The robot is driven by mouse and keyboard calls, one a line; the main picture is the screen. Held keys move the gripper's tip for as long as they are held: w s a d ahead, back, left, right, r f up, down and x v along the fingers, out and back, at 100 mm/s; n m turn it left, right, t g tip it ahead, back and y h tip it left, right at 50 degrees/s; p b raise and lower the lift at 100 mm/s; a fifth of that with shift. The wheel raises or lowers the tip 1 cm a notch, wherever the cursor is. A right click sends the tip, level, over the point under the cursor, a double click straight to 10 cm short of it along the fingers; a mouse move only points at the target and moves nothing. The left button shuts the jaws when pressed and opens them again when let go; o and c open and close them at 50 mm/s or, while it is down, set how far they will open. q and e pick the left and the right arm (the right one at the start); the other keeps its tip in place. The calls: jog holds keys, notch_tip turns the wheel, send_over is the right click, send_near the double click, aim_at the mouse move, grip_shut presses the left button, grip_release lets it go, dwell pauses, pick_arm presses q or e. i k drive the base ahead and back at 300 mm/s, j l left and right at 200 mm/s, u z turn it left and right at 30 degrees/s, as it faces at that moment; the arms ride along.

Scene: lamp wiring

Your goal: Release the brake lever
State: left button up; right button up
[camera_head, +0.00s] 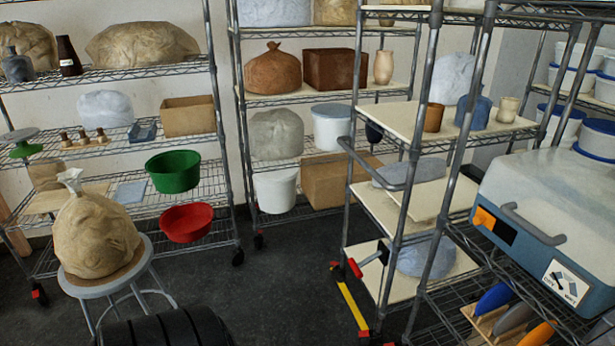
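A lever with a red grip (355,268) sits low on the near left side of the wire rack cart (402,215), in the middle right of the head view. Its dark arm runs up and right to the cart's post. I take it to be the brake lever, but no label shows. Below it a yellow bar (352,305) with red ends slants down to the right near the floor. Neither of my grippers is in view, and nothing touches the lever.
The cart's push handle (375,165) juts out to the left. Pottery shelves (120,75) line the back wall. A stool (110,282) bearing a wrapped clay lump stands at the left. Dark floor (280,290) between stool and cart is clear. A black ribbed shape (165,328) fills the bottom left.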

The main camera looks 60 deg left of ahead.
aim_at(356, 267)
jog(key=u, duration=1.45)
jog(key=i+l+u, duration=0.4)
jog(key=i+l, duration=0.7)
jog(key=i, duration=0.1)
